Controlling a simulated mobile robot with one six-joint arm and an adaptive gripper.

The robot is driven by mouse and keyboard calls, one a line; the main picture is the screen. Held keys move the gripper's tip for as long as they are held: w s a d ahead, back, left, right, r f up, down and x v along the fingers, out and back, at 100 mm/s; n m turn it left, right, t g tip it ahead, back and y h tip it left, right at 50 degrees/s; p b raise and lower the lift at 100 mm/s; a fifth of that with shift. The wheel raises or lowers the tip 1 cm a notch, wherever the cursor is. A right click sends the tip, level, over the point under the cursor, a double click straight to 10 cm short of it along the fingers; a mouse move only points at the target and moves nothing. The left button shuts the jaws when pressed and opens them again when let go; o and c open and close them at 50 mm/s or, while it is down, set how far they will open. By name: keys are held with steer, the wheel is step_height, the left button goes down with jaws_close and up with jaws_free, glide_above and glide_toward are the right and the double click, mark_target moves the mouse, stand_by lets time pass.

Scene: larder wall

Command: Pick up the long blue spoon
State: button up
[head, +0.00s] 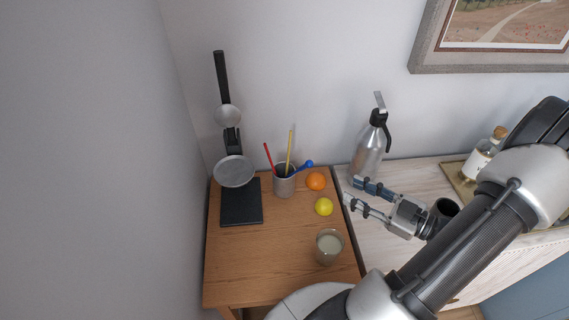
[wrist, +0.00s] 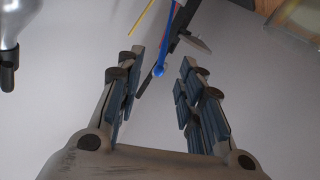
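The long blue spoon (head: 307,164) stands tilted in a grey cylindrical cup (head: 284,182), its rounded blue end leaning out to the right. A red utensil (head: 268,153) and a yellow utensil (head: 289,147) stand in the same cup. My gripper (head: 353,191) is open and empty, to the right of the cup, with its fingers pointing left. In the wrist view the blue spoon (wrist: 164,45) shows between and beyond the open fingers, its rounded end nearest. No finger appears to touch it. The spoon's lower part is hidden in the cup.
An orange (head: 315,181) and a lemon (head: 324,206) lie right of the cup. A glass (head: 329,247) stands in front. A metal flask (head: 370,147) stands behind my gripper. A black scale-like stand (head: 241,203) is at left. The wooden top's front left is clear.

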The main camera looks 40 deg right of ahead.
steer(key=b, duration=0.2)
glide_toward(301, 167)
steer(key=w+a+f, duration=0.1)
steer(key=w+f, duration=0.1)
steer(key=w, duration=0.3)
steer(key=b+x, duration=0.1)
steer(key=x, duration=0.4)
steer(key=shift+w+r, duration=0.2)
steer(key=shift+c, duration=0.5)
jaws_close()
